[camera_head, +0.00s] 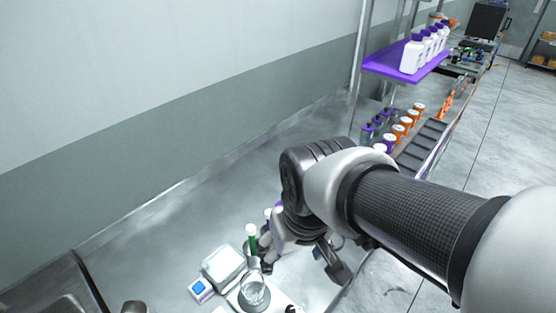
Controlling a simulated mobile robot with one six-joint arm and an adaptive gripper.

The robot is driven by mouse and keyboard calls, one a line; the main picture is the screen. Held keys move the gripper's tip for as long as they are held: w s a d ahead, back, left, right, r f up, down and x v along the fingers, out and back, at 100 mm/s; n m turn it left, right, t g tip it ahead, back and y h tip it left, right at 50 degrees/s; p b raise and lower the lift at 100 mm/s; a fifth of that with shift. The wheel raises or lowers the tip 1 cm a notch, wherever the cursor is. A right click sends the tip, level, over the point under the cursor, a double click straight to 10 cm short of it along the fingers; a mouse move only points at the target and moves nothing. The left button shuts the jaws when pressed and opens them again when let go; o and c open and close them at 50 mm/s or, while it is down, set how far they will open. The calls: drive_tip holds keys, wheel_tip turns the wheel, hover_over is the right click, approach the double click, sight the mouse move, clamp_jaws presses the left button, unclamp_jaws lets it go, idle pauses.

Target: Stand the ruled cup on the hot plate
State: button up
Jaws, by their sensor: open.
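A clear glass cup (253,291), which looks like the ruled cup, is upright at the bottom centre of the head view. Its markings are too small to read. It appears to be on a pale flat-topped unit (284,299), which may be the hot plate; the frame's lower edge cuts this unit off. I cannot tell exactly how the cup's base rests. My gripper (302,262) is open, just up and right of the cup, its fingers spread and apparently empty. My wrist hides part of the bench behind it.
A scale (223,264) with a blue display (201,290) stands left of the cup. A green tube (252,240) stands close behind. A purple shelf (405,66) carries white bottles, with orange- and purple-capped bottles below.

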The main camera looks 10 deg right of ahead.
drive_tip(key=s+d+r+m+t, duration=0.1)
drive_tip(key=s+d+r, duration=0.2)
drive_tip(key=s, duration=0.3)
drive_tip(key=shift+s+d+r+t, duration=0.2)
drive_tip(key=shift+s+r+t, duration=0.1)
drive_tip(key=shift+t, duration=0.1)
wheel_tip(320, 180, down, 3)
drive_tip(key=b, duration=0.2)
drive_tip(key=shift+b, duration=0.4)
idle(0.4)
